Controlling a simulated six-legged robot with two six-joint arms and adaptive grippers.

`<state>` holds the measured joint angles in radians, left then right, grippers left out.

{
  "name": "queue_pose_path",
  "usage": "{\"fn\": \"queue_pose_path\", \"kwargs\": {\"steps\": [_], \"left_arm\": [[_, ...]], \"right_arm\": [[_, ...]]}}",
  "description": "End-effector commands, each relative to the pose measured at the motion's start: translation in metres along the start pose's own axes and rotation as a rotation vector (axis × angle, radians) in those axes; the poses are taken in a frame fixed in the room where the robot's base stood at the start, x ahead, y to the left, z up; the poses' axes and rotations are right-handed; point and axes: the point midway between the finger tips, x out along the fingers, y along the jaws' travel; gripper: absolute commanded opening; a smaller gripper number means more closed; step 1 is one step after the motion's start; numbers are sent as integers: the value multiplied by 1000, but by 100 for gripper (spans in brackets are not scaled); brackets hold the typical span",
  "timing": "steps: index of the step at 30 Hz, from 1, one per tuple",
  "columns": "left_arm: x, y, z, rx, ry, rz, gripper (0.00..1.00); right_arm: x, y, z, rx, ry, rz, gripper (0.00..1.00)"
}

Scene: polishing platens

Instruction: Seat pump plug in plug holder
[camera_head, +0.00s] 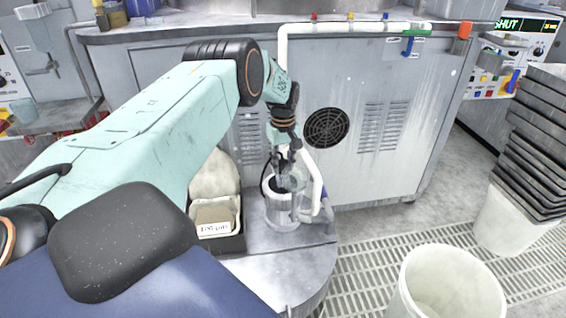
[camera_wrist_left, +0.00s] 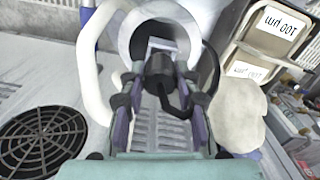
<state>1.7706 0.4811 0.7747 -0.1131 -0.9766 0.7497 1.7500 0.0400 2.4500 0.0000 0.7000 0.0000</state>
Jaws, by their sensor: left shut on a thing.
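My left gripper (camera_head: 288,160) reaches down from the left arm over the front table. Its two fingers are closed on the black pump plug (camera_wrist_left: 158,70), which sits between the fingertips in the left wrist view with a black cable curving off to the right. Just beyond it is the open mouth of a grey, round, cup-like holder (camera_wrist_left: 135,27); in the head view a pale translucent cylinder (camera_head: 282,214) stands right under the gripper. I cannot tell whether the plug touches the holder or is inside it. My right gripper is not in view.
An open case (camera_head: 238,240) with a "100 µm" label stands left of the cylinder. A white pipe (camera_head: 318,190) runs beside the cylinder. A grey cabinet with a round vent (camera_head: 325,127) stands behind. A white bucket (camera_head: 402,290) and stacked bins (camera_head: 528,150) are at right.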

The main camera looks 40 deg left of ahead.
Motion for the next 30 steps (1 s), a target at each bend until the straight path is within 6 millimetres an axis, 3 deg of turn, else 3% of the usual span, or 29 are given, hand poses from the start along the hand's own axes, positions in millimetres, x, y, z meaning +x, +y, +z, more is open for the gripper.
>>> {"fn": "queue_pose_path", "kwargs": {"steps": [23, 24, 30], "left_arm": [[18, 0, 0, 0, 0, 0, 0], [18, 0, 0, 0, 1, 0, 33], [17, 0, 0, 0, 0, 0, 50]], "right_arm": [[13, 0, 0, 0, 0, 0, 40], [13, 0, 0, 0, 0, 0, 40], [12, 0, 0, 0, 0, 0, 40]]}}
